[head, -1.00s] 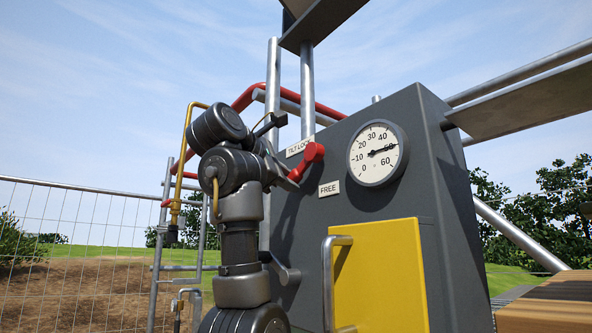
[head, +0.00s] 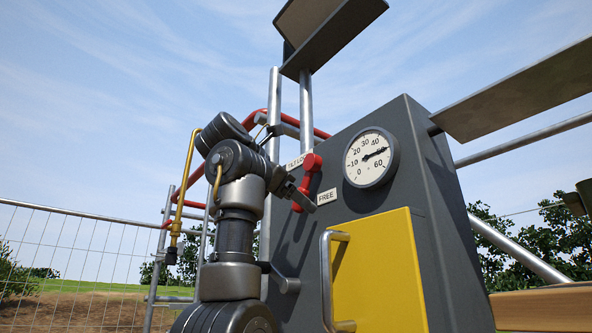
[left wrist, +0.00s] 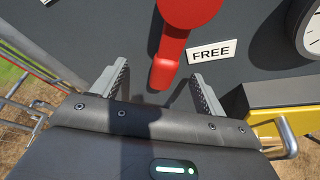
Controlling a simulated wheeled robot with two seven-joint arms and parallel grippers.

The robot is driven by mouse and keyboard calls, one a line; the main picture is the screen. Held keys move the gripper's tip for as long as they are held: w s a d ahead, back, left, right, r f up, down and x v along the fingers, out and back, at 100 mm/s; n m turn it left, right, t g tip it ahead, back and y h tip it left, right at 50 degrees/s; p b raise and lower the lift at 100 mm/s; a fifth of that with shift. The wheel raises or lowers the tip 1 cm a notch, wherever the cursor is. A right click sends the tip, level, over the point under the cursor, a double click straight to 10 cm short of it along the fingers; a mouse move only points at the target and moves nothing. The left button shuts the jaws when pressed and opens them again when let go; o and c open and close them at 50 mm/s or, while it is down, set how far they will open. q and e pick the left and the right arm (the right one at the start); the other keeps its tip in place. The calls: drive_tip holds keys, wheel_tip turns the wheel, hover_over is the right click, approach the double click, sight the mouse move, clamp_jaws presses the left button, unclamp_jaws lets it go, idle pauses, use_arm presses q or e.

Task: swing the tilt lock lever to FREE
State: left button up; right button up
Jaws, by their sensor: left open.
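The red tilt lock lever (head: 311,180) is on the dark grey panel, its round hub at the top and its arm running down and slightly left. In the left wrist view the red lever (left wrist: 175,50) has its lower end between my fingers, with gaps on both sides. My left gripper (left wrist: 158,90) is open around that end; in the head view the left gripper (head: 304,199) partly hides it. The FREE label (head: 326,196) is right of the lever's lower end, and also shows in the left wrist view (left wrist: 212,51). The TILT LOCK label (head: 298,160) is partly covered. My right gripper is not in view.
A round gauge (head: 371,157) sits right of the lever. Below is a yellow door (head: 383,280) with a grey bar handle (head: 326,270). Red and grey pipes (head: 270,125) and a yellow pipe (head: 184,190) stand behind my arm. A wire fence (head: 75,255) is at left.

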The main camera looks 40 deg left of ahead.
use_arm(q)
drive_tip(key=b+v, duration=0.3)
drive_tip(key=v, duration=0.3)
drive_tip(key=shift+s+r, duration=0.2)
drive_tip(key=shift+s, duration=0.2)
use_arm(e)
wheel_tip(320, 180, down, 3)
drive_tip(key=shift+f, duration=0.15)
use_arm(q)
drive_tip(key=b+v, duration=0.1)
drive_tip(key=v, duration=0.9)
drive_tip(key=shift+s+b, duration=0.4)
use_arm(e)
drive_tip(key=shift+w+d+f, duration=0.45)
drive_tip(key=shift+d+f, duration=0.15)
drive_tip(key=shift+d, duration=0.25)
use_arm(q)
drive_tip(key=shift+r, duration=0.1)
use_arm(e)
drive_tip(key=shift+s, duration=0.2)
